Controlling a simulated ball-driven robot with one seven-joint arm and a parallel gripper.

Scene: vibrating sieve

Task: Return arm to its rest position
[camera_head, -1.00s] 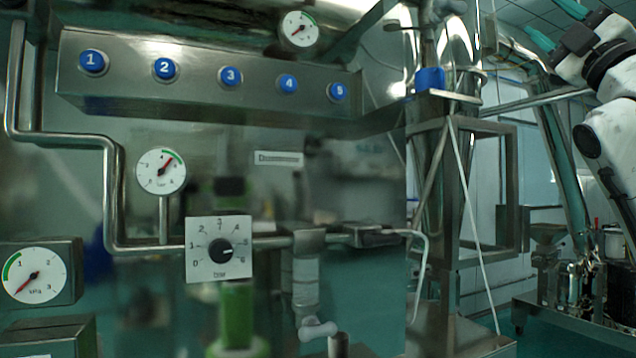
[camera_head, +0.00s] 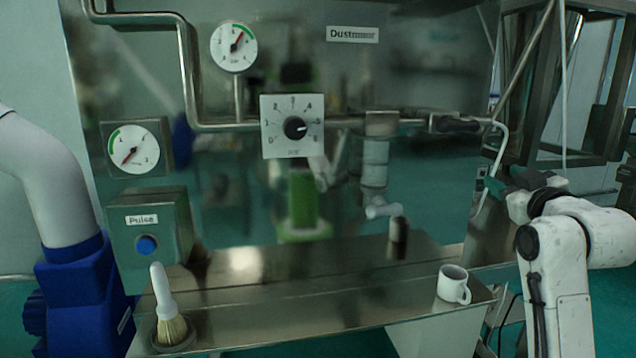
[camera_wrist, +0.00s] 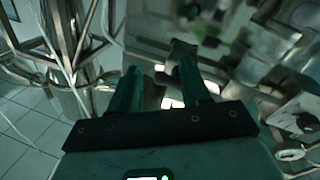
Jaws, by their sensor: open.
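My gripper (camera_head: 494,184) shows at the right of the head view, on my white arm, with its dark green fingers pointing left. It is near the right end of the steel panel, above and to the right of a white mug. The wrist view shows the two fingers (camera_wrist: 160,82) spread apart with nothing held between them. Behind them are blurred steel parts of the machine. Whether the fingertips touch the panel edge or pipe behind them cannot be told.
A steel ledge (camera_head: 300,311) carries the mug (camera_head: 453,284) and an upright brush (camera_head: 167,310). A box marked Pulse has a blue button (camera_head: 147,245). A dial (camera_head: 294,127) and gauges (camera_head: 233,46) are on the panel. A steel frame (camera_head: 572,90) stands behind my arm.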

